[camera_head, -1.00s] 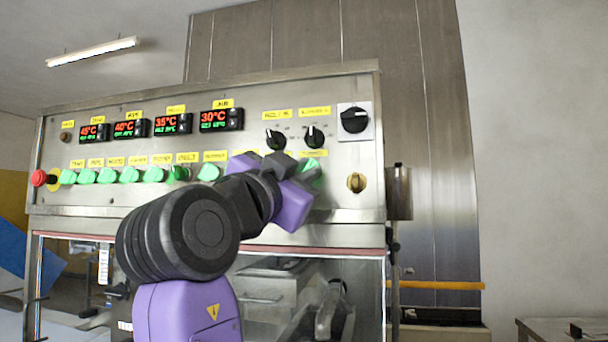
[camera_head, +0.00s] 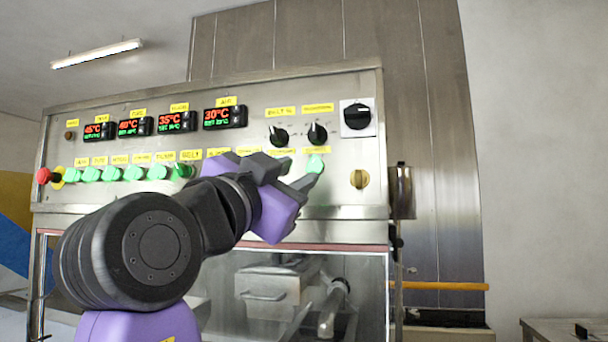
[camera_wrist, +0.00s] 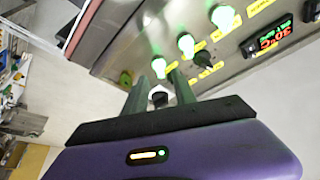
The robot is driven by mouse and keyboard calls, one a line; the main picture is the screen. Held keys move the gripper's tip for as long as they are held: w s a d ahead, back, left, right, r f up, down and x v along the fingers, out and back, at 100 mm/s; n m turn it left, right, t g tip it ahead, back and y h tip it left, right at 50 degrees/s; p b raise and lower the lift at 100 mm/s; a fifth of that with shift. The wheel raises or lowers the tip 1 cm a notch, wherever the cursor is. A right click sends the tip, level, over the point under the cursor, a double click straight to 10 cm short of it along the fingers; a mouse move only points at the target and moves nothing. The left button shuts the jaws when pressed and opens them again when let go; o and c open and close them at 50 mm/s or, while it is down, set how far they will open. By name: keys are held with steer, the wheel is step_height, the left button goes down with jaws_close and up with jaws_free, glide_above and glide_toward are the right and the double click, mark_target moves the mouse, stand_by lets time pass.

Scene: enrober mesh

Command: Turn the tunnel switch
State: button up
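The lower row of the control panel has green lit knobs under yellow labels. The rightmost green knob (camera_head: 316,164) matches the tunnel switch by place, but its label is too blurred to read for certain. My gripper (camera_head: 294,170) is just left of this knob in the head view, its lower finger overlapping the knob's edge. In the wrist view my gripper (camera_wrist: 158,76) is open, fingers apart, with the likely same green knob (camera_wrist: 159,66) just beyond the gap between the tips. Contact cannot be told. My gripper hides part of the row.
Two black dials (camera_head: 317,134) sit above, and a black rotary switch (camera_head: 356,117) on a white plate is upper right. A yellow knob (camera_head: 359,179) is lower right. A red emergency button (camera_head: 43,176) is far left. Temperature displays (camera_head: 224,117) line the top.

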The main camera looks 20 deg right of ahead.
steer(key=v, duration=0.3)
stand_by(0.5)
